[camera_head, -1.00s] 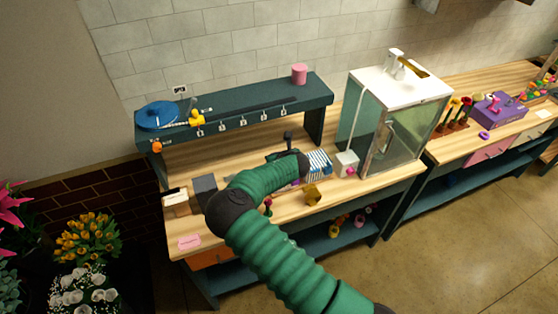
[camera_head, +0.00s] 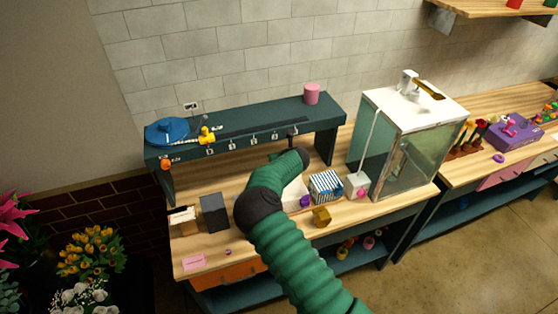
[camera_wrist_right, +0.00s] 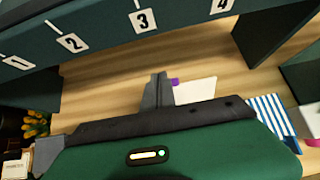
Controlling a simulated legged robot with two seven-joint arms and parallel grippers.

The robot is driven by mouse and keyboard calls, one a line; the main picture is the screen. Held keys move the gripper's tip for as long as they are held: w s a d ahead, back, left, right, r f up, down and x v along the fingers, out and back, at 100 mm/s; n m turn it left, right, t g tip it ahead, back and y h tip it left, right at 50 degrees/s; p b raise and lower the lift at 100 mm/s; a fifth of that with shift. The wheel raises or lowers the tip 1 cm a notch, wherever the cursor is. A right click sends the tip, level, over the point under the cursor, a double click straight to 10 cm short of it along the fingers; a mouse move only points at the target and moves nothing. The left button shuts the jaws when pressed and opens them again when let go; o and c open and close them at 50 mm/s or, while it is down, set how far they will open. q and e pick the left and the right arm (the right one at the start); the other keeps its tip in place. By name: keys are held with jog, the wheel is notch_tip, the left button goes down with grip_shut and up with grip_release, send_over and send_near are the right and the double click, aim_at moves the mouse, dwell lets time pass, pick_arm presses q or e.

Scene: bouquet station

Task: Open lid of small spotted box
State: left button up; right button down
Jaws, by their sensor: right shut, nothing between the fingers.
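My right gripper (camera_head: 293,136) is raised over the bench in front of the numbered shelf, mostly hidden behind my green arm. In the right wrist view its fingers (camera_wrist_right: 156,90) are shut with nothing between them. Spots are too small to tell on any box. A small white box with a pink knob (camera_head: 356,184) stands right of a blue-and-white striped box (camera_head: 325,186). A small gold box (camera_head: 321,217) sits near the bench's front edge. The gripper is apart from these boxes, to their left and behind. My left gripper is not in view.
A glass cabinet (camera_head: 402,145) stands at the right. The dark teal shelf (camera_head: 250,125) runs along the back. A dark grey box (camera_head: 214,212) stands left of my arm. A purple item (camera_head: 304,201) lies by a white sheet (camera_wrist_right: 195,91).

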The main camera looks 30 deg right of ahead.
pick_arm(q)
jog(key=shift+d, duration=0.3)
pick_arm(e)
jog(key=shift+w+d+f, duration=0.1)
jog(key=shift+d+f, duration=0.05)
jog(key=shift+d, duration=0.15)
